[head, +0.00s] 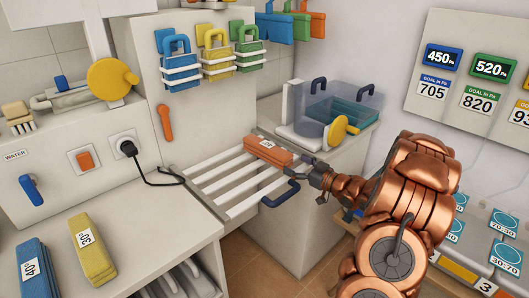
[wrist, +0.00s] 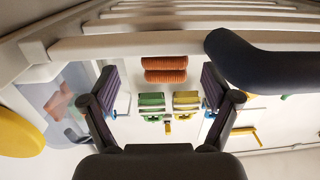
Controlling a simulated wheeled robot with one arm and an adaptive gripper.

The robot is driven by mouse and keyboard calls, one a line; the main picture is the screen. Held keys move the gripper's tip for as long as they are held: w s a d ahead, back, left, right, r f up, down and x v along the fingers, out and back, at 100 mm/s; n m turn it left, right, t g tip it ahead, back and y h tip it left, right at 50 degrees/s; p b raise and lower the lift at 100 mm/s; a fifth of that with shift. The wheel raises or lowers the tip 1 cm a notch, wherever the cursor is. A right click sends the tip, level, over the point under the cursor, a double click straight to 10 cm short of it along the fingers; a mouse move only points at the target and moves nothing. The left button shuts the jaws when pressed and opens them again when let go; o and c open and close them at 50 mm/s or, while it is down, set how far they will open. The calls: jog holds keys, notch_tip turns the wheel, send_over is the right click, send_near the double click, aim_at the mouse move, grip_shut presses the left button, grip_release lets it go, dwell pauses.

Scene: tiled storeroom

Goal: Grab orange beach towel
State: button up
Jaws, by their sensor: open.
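The orange towel (head: 268,151), a folded bundle with a white label, lies on the slatted white rack (head: 228,183) in the head view. My gripper (head: 314,172) is near the towel's right end. The wrist view appears upside down. In it the towel's folded, ribbed end (wrist: 164,69) shows ahead, between the two fingers in the picture. My gripper (wrist: 158,87) is open with its fingers wide apart and nothing held. I cannot tell how far the fingertips are from the towel.
A dark blue handle (head: 281,193) on the rack's front is close to my gripper; it also looms large in the wrist view (wrist: 262,60). A clear tub (head: 335,103) and yellow knob (head: 343,129) stand behind. Yellow (head: 92,249) and blue (head: 36,270) towels lie on the left counter.

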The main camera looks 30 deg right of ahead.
aim_at(279, 153)
jog(key=shift+s, duration=0.1)
jog(key=shift+w+a+y, duration=0.15)
jog(key=shift+w+a, duration=0.1)
jog(key=shift+w, duration=0.25)
jog(key=shift+w+a+y, duration=0.15)
jog(key=shift+w+a, duration=0.1)
jog(key=shift+w, duration=0.2)
jog(key=shift+r+p+x, duration=0.2)
jog(key=shift+p+x, duration=0.05)
jog(key=shift+x, duration=0.55)
jog(key=shift+r+p+x, duration=0.2)
jog(key=shift+x, duration=0.6)
jog(key=shift+r+p+x, duration=0.2)
jog(key=shift+p+x, duration=0.05)
jog(key=shift+x, duration=0.6)
jog(key=shift+w, duration=0.4)
jog(key=c, duration=1.2)
jog(key=shift+r, duration=0.15)
